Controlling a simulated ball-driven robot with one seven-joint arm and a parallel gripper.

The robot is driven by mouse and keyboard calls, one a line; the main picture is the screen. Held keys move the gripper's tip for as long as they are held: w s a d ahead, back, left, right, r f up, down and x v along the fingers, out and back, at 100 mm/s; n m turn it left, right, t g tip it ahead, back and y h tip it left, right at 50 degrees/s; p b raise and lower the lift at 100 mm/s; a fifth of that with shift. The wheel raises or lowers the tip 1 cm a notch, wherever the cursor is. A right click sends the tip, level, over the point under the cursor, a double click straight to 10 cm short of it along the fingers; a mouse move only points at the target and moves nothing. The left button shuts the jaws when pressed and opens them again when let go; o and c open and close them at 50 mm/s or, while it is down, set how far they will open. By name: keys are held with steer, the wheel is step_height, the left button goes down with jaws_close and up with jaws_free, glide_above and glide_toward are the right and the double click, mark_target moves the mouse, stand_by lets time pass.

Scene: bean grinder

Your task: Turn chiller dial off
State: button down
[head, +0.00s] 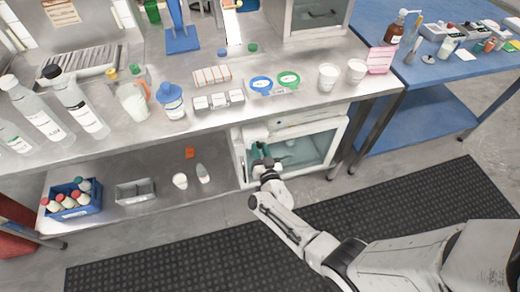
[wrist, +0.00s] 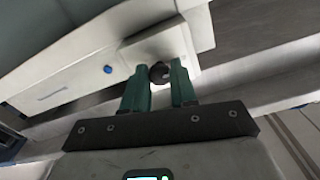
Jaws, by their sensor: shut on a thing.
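The chiller (head: 338,128) is a white cabinet with a glass front, under the steel bench. In the wrist view its white housing (wrist: 90,75) fills the upper left and carries a small blue button (wrist: 108,69). The chiller dial (wrist: 159,74) is a dark round knob on a raised white block. My gripper (wrist: 160,68) has green fingers, one on each side of the dial, and is shut on it. In the head view my gripper (head: 261,154) is at the chiller's left front, and the dial is hidden there.
The steel bench (head: 130,150) above holds bottles, cups and two lids. A lower shelf (head: 125,215) to the left carries a blue crate (head: 75,212) and small cups. A black mat (head: 180,255) covers the floor in front. A blue table (head: 430,85) stands at right.

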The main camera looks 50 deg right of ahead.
steer(key=shift+f, duration=0.1)
steer(key=c, duration=0.9)
jaws_free()
steer(key=p+v, duration=0.2)
steer(key=v, duration=0.9)
steer(key=shift+w, duration=0.1)
steer(key=shift+w, duration=0.1)
